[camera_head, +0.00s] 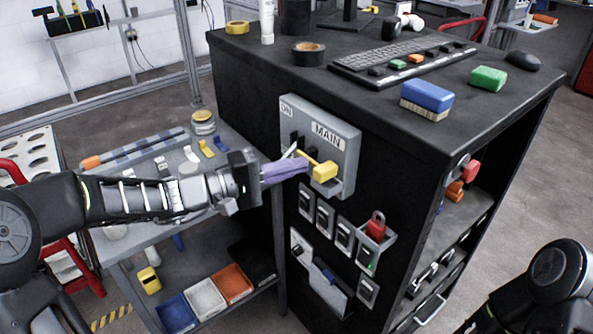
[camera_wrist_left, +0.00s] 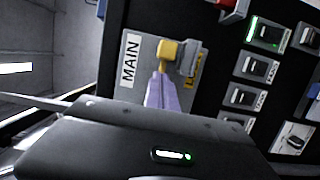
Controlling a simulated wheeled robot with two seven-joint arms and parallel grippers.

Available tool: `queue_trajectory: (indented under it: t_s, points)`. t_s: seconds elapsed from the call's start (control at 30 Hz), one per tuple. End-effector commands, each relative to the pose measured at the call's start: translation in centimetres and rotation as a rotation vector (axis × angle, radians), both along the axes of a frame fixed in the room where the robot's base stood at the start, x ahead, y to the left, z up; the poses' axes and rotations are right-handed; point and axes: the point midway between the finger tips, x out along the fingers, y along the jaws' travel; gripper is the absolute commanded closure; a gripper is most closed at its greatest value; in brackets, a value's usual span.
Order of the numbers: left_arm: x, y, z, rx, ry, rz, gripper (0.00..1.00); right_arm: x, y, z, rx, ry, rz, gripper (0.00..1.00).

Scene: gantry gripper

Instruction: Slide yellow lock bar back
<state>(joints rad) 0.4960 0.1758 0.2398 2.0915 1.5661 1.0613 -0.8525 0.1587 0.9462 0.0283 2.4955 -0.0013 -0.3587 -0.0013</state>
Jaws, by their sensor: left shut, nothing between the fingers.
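The yellow lock bar (camera_head: 322,170) sits on the grey MAIN switch panel (camera_head: 348,138) on the side of the black cabinet. Its thick yellow end is at the panel's lower right, and a thin part runs up to the left. It also shows in the left wrist view (camera_wrist_left: 168,50). My left gripper (camera_head: 305,166) has its purple fingers shut and empty at the panel, close beside the yellow bar. In the left wrist view its fingertips (camera_wrist_left: 161,76) are just by the yellow end; I cannot tell whether they touch. Part of the right arm shows at lower right, but its gripper is out of view.
Several small switches (camera_head: 325,220) and a red padlock (camera_head: 376,226) are mounted below the panel. The cabinet top (camera_head: 400,110) holds a keyboard (camera_head: 403,63), a blue brush (camera_head: 427,96) and tape (camera_head: 308,53). A workbench with coloured bins (camera_head: 232,283) stands at left.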

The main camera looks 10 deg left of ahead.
Motion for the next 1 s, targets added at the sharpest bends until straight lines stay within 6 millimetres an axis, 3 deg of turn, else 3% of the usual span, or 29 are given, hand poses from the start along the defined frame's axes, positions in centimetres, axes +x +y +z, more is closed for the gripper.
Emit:
queue_trajectory:
  t_s: [0.07,0.3,0.5,1.0]
  points:
    - [0.7,0.8,-0.4,-0.001,-0.001,0.005,1.0,0.0,0.0,-0.7,0.0,0.0,0.001,0.64]
    - [-2.5,5.5,-0.1,0.001,0.001,0.011,1.0,0.0,0.0,-1.3,0.0,0.0,0.001,0.64]
    - [-4.4,8.2,-0.1,-0.001,0.001,0.01,1.0,0.0,0.0,-1.6,0.0,0.0,0.001,0.64]
    - [-5.1,9.1,0.0,-0.001,0.0,0.009,1.0,0.0,0.0,-1.7,0.0,0.0,0.001,0.64]
